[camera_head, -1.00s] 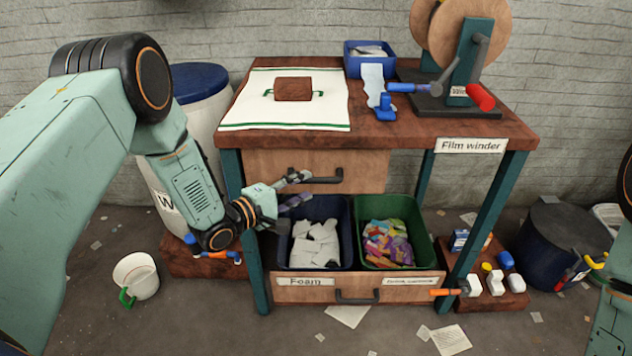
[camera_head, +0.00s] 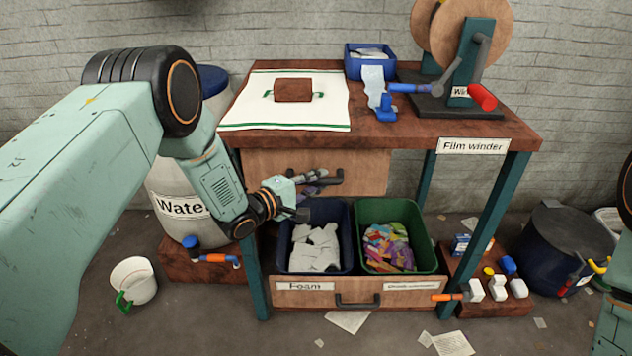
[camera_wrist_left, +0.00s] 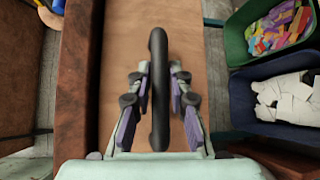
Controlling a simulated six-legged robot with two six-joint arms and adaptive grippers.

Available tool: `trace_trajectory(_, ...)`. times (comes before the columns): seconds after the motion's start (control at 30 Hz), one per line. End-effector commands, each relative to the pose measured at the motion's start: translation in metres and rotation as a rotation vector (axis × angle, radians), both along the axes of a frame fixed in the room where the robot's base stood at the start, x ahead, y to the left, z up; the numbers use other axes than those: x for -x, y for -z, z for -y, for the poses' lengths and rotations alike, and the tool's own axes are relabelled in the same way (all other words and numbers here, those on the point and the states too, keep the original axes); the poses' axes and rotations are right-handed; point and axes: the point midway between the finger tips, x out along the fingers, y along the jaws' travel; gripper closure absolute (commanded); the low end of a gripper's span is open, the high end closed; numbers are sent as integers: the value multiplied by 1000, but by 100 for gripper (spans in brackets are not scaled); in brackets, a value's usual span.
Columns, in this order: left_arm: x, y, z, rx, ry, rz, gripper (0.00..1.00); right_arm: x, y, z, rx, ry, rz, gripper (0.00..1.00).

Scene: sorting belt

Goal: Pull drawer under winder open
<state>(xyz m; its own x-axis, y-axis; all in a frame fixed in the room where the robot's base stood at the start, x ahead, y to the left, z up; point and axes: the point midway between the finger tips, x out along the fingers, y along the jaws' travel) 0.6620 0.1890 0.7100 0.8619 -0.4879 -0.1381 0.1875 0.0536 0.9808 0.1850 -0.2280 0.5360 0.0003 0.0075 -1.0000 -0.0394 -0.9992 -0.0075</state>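The upper wooden drawer (camera_head: 365,165) sits under the table top of the bench that carries the film winder (camera_head: 465,75). It looks shut. Its dark bar handle (camera_head: 334,182) is partly hidden by my left gripper (camera_head: 314,182). In the left wrist view, the black handle (camera_wrist_left: 158,50) runs between the two fingers of my left gripper (camera_wrist_left: 158,85). The purple finger pads stand apart on both sides of it, with small gaps showing. My right gripper is out of view; only part of the arm shows at the right edge.
A lower drawer (camera_head: 418,298) holds a blue bin (camera_head: 349,240) of white pieces and a green bin (camera_head: 437,262) of coloured scraps. Bench legs (camera_head: 500,205) flank the drawers. A water barrel (camera_head: 165,185) stands left. The floor in front has scattered papers.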

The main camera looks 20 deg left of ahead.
Motion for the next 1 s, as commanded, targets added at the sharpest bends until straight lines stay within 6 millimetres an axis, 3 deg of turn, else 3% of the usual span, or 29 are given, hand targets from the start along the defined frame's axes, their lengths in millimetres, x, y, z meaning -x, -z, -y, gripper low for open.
trace_trajectory(0.2,0,0,0,0,0,0,100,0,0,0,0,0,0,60)
trace_trajectory(1.0,4,0,0,1,-2,-2,100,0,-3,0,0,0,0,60)
